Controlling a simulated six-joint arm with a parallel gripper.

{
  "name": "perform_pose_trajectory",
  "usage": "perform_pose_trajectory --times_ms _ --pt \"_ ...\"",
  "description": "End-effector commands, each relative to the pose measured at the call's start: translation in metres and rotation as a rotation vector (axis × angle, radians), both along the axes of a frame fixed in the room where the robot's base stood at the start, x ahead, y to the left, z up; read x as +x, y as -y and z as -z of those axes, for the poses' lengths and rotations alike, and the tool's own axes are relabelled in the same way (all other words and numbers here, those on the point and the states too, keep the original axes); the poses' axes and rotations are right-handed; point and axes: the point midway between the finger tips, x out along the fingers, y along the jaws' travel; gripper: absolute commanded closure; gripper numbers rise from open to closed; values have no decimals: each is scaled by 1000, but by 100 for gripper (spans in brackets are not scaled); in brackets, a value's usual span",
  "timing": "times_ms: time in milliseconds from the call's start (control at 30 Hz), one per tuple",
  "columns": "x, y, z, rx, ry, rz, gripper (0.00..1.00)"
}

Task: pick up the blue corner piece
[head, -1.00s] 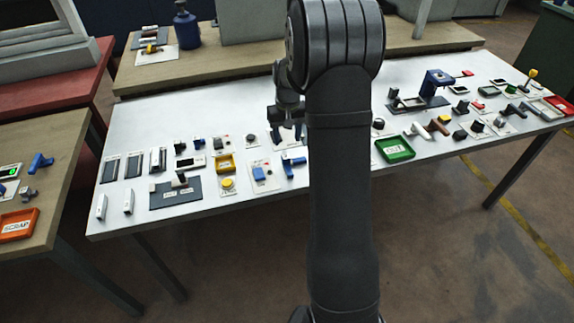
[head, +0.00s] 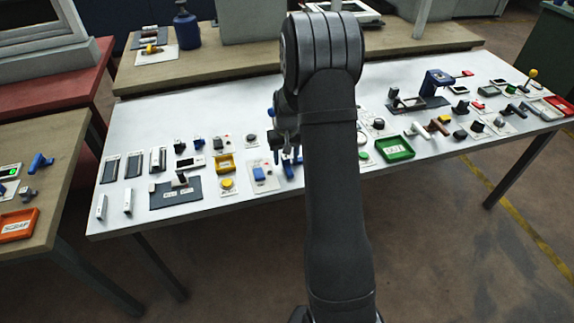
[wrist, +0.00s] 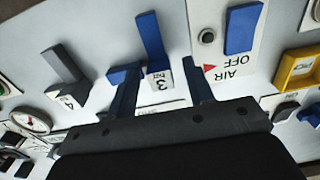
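The blue corner piece (wrist: 151,38) is L-shaped and lies on the white table beside a small tag marked 3 (wrist: 160,82). In the head view the blue corner piece (head: 289,173) shows partly behind my gripper (head: 284,155). In the wrist view my gripper (wrist: 164,92) is open, with its two dark fingers apart. The tag and the near end of the piece show between the fingers. The left finger overlaps the piece's left arm in the picture; I cannot tell whether they touch.
A grey corner piece (wrist: 64,66) with tag 4 lies to the left in the wrist view. An AIR OFF card with a blue switch (wrist: 243,28) and a yellow tray (wrist: 298,68) lie to the right. A green tray (head: 395,149) stands right of my arm.

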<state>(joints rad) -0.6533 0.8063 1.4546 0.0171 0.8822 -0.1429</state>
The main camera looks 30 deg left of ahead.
Motion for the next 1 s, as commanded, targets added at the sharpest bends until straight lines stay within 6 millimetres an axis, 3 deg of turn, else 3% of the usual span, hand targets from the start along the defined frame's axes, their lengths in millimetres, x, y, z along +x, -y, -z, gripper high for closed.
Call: perform_pose_trajectory --times_ms 33,233,633,867,1000 --pt "0 0 0 0 0 0 63" --pt "0 0 0 0 0 0 100" --pt "0 0 -8 1 1 0 100" --pt "1 0 -44 2 4 0 100" --pt "4 33 -61 1 3 5 100"
